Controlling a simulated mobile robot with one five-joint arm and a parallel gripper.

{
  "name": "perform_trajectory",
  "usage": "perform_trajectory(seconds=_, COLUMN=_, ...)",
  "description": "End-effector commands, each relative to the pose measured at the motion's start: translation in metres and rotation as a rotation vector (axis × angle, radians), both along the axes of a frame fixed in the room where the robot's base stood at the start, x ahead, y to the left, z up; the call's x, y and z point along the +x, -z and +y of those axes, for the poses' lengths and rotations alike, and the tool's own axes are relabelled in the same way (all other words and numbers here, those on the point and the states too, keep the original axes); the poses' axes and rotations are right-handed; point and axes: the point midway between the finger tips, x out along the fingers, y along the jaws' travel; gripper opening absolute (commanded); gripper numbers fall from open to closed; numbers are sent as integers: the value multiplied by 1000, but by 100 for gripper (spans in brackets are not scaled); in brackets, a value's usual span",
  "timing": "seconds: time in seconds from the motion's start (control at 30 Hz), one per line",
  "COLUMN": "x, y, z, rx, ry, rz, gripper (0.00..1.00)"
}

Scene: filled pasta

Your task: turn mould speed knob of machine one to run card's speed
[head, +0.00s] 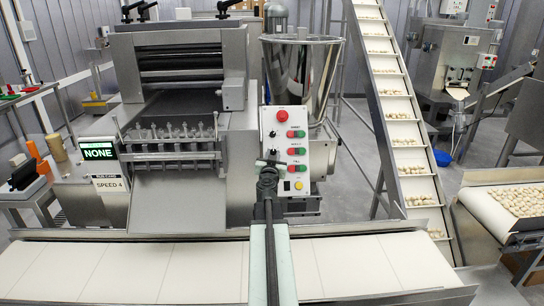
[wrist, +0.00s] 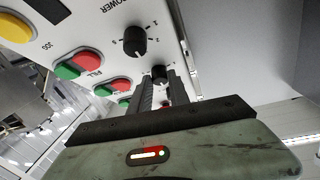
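The run card (head: 110,184) at machine one's left reads SPEED 4. The white control panel (head: 309,182) on the machine's right carries black dial knobs. In the wrist view, one knob (wrist: 135,40) has a numbered scale and the word POWER beside it. A second knob (wrist: 159,75) shows just beyond and between my fingertips; contact cannot be told. No mould speed label is readable, and the knobs' exact settings are unclear. My gripper (wrist: 160,82) has its two dark fingers apart with a gap between them. In the head view, my gripper (head: 268,165) covers the panel's lower left.
A red stop button (head: 282,115), green and red button pairs (head: 297,151) and a yellow button (head: 299,185) sit on the panel near my gripper. A screen (head: 98,152) reads NONE. A pale conveyor belt (head: 170,271) runs below; a steel hopper (head: 300,75) stands behind.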

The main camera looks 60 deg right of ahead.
Motion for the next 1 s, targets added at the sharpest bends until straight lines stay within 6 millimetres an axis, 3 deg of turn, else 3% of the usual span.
perform_trajectory(seconds=0.37, x=2, y=-2, z=1, rx=40, ry=40, rz=-54, gripper=0)
perform_trajectory(seconds=1.0, x=11, y=-9, z=3, rx=298, ry=319, rz=-416, gripper=0)
